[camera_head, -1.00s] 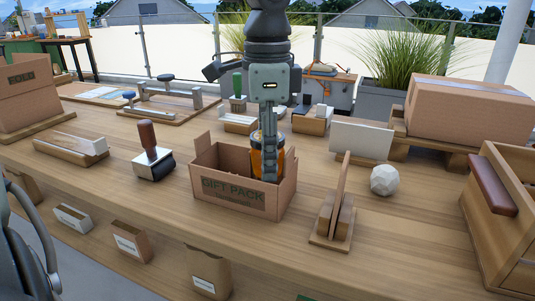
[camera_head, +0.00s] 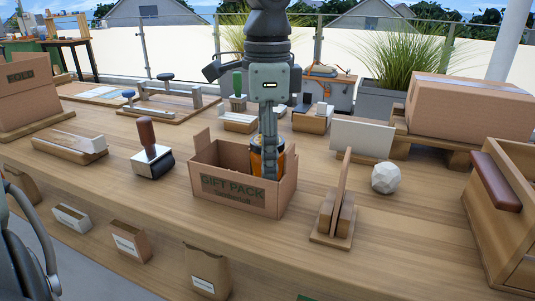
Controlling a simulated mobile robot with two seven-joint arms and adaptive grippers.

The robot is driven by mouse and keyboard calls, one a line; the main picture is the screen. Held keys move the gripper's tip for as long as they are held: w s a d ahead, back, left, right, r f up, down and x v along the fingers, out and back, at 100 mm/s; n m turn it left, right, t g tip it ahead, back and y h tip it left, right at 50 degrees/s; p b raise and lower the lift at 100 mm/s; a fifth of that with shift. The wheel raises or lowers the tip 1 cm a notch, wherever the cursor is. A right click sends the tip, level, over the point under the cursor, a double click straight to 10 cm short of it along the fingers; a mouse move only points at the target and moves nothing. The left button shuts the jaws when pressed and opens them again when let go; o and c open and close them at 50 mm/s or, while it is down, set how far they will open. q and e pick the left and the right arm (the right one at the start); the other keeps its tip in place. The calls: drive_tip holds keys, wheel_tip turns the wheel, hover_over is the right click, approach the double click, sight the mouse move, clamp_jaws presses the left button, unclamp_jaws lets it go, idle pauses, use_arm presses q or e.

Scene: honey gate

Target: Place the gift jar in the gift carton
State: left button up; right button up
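The gift carton (camera_head: 225,193) is an open cardboard box marked GIFT PACK, standing upright mid-table with its flaps up. The gift jar (camera_head: 255,162), amber with a dark top, is inside the carton at its right end. The carton's front wall hides the jar's lower part. My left gripper (camera_head: 268,165) points straight down into the carton at the jar. One finger lies across the front of the jar; the other is hidden, so its grip on the jar cannot be told. My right gripper is not in view.
A wooden stamp (camera_head: 150,150) stands left of the carton. A slotted wooden stand (camera_head: 335,212) and a white faceted ball (camera_head: 385,179) are to the right. A wooden crate (camera_head: 480,225) is at the far right. The table's front middle is clear.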

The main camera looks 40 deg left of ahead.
use_arm(q)
drive_tip(key=o, duration=0.3)
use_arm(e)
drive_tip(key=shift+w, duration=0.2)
use_arm(q)
drive_tip(key=shift+r, duration=0.2)
wheel_tip(320, 180, up, 2)
drive_tip(key=shift+w+p, duration=0.1)
drive_tip(key=shift+p, duration=0.95)
wheel_tip(320, 180, up, 11)
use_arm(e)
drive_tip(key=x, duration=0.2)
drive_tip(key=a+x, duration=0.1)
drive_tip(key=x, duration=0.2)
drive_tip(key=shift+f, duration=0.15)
